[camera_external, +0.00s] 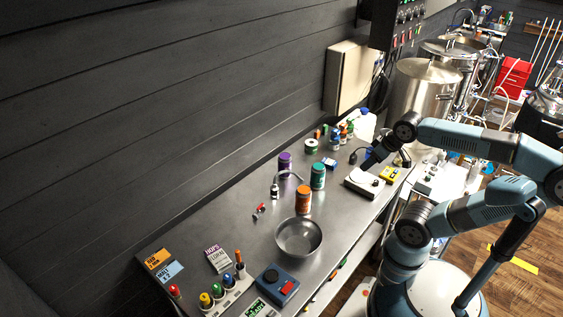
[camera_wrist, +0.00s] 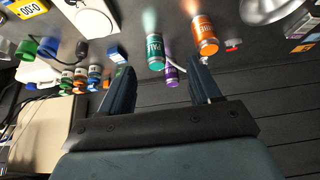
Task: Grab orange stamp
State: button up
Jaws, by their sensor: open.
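In the external view, a stamp with an orange handle (camera_external: 238,257) stands upright at the back right end of a pale rack (camera_external: 226,294) near the table's lower left. My gripper (camera_external: 371,161) is at the far right end of the table, well away from the rack. In the wrist view, my gripper (camera_wrist: 161,80) has its two dark fingers spread, with nothing held between them. I cannot make out the orange stamp in the wrist view.
An orange jar (camera_external: 304,199), teal jar (camera_external: 318,176), purple jar (camera_external: 285,163) and metal bowl (camera_external: 299,237) stand mid-table, between gripper and rack. A blue device with a red switch (camera_external: 278,283) sits right of the rack. A dark wall borders the table's back.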

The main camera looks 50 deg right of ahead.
jog(key=shift+c, duration=0.6)
